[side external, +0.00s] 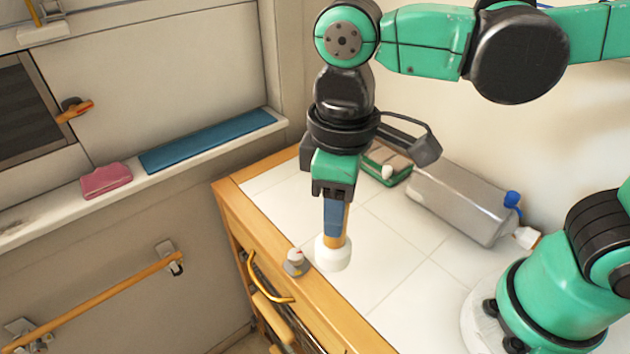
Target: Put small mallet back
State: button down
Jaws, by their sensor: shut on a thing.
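A small mallet (332,252) with a white head and a short wooden handle hangs head-down from my gripper (335,200). My gripper is shut on the handle, and its fingers point straight down. The white head is low over the white tiled counter (385,275), near its front wooden edge. I cannot tell whether the head touches the tiles.
A small grey and white object (296,262) sits at the counter edge beside the mallet head. A clear bottle with a blue cap (462,203) lies at the back. A green-edged tray (388,165) is behind my gripper. A ledge holds a pink cloth (106,181) and a blue strip (208,140).

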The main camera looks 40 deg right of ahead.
jog(key=w+d+r+m, duration=0.5)
jog(key=d+r+m, duration=0.2)
jog(key=d+r, duration=0.5)
jog(key=f, duration=1.9)
jog(key=shift+s+f, duration=0.15)
jog(key=shift+s, duration=0.05)
jog(key=shift+f, duration=0.15)
jog(key=c, duration=0.5)
grip_release()
jog(key=shift+c, duration=0.2)
